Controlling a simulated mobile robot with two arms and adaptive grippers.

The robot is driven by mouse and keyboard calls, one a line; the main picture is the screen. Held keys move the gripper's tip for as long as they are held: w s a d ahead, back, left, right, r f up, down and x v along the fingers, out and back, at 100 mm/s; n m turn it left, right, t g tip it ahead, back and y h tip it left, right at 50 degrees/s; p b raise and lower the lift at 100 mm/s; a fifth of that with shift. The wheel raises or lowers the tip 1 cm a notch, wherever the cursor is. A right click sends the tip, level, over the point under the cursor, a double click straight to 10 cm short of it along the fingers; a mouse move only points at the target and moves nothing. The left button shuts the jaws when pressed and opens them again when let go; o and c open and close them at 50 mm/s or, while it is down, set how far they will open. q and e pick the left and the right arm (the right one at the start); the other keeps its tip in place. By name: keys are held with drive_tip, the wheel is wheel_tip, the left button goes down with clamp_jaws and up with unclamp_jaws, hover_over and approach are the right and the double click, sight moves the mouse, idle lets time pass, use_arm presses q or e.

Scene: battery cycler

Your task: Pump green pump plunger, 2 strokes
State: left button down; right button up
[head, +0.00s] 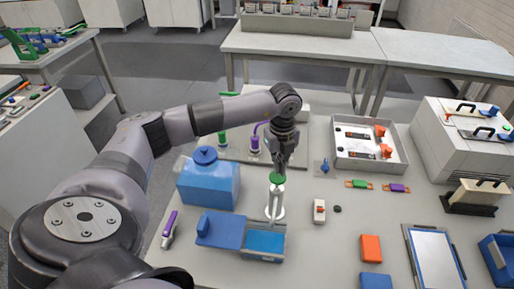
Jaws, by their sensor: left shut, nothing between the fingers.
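The green pump plunger (277,178) is a green cap on top of a white upright pump body (275,205), near the middle of the table. My left gripper (280,168) is shut, points down and sits directly above the green cap. Its fingertips look very close to the cap; I cannot tell whether they touch it. Nothing shows between the fingers. My right gripper is not in view.
A blue jug (208,182) stands left of the pump, and an open blue box (264,243) lies in front. A grey tray (345,164) with orange and black parts is at the back right. A white machine (448,135) stands at the far right. Small items lie between.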

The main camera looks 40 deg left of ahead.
use_arm(q)
drive_tip(key=shift+r, duration=0.15)
wheel_tip(320, 180, up, 6)
drive_tip(key=p, duration=0.4)
idle(0.5)
